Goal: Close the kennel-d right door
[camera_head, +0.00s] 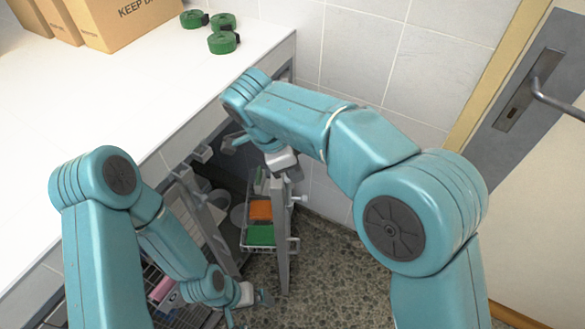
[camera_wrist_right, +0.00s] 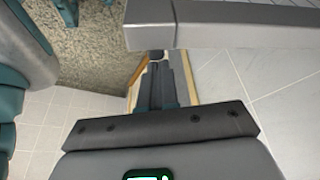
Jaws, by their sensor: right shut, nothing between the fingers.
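A grey-white door panel (camera_head: 282,240) stands open below the counter, seen nearly edge-on, with a small handle at its right. No label shows that it is the kennel-d right door. My right gripper (camera_head: 289,172) is at its upper end; contact cannot be told. In the right wrist view the shut, empty fingers (camera_wrist_right: 158,62) point at a pale grey bar (camera_wrist_right: 230,27), with the tips partly hidden by it. A second open panel (camera_head: 203,215) stands to the left. My left gripper (camera_head: 258,299) is open, low in front of these panels.
A wire basket (camera_head: 244,222) with orange and green items is beside the door panel. The white counter (camera_head: 130,85) carries cardboard boxes (camera_head: 125,18) and green rolls (camera_head: 223,42). A room door (camera_head: 545,170) is at right. Speckled floor (camera_head: 325,270) is free right of the panel.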

